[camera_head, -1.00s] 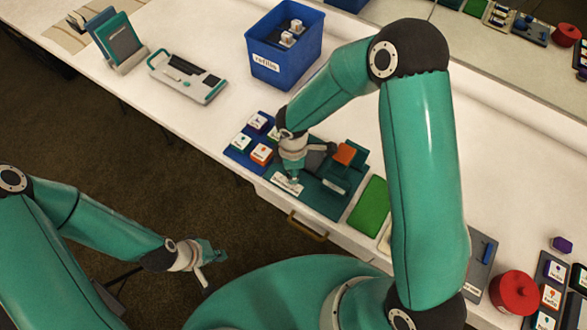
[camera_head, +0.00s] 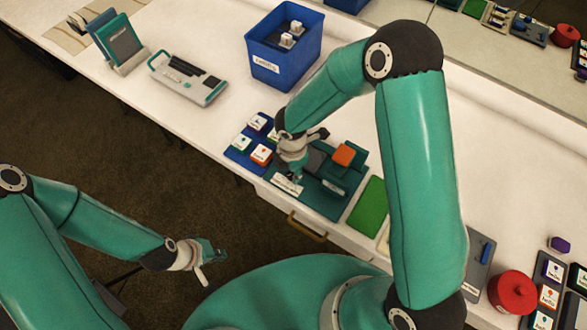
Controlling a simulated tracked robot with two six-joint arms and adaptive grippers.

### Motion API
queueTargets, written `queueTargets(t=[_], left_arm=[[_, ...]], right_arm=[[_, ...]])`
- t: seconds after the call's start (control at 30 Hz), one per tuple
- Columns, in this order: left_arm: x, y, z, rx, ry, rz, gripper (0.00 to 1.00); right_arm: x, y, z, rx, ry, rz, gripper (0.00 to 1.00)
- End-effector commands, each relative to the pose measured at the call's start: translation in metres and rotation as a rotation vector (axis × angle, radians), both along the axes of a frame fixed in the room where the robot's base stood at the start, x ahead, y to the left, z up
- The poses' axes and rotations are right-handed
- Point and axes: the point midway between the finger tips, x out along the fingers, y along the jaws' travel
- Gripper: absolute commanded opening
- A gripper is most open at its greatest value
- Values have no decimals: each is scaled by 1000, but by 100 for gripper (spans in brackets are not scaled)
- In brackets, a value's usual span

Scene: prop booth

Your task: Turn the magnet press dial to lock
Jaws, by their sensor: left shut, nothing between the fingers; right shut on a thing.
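The magnet press (camera_head: 322,199) is a dark teal base with an orange block (camera_head: 344,155) at its back, on the white counter. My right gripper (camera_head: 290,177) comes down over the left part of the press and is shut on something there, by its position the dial. The dial itself is hidden behind the gripper, so its setting cannot be read. A pale label lies at the press's front edge, just below the fingers. My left gripper (camera_head: 212,256) is shut and empty, out over the floor in front of the counter.
A blue tray (camera_head: 236,156) with several square magnets adjoins the press on the left. A green mat (camera_head: 367,205) lies to its right. A blue bin (camera_head: 284,72) stands behind, and a card device (camera_head: 189,80) at back left. A red round container (camera_head: 512,292) is at right.

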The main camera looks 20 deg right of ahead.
Motion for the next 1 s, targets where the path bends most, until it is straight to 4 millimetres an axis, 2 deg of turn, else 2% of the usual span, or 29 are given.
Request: queueTargets(t=[0.2, 0.5, 1.0], left_arm=[[0, 0, 8, 0, 0, 0, 0], [0, 0, 15, 0, 0, 0, 0], [0, 0, 19, 0, 0, 0, 0]], right_arm=[[4, 1, 3, 3, -9, 201, 0], [5, 1, 3, 2, -11, 415, 0], [6, 1, 3, 2, -15, 526, 0]])
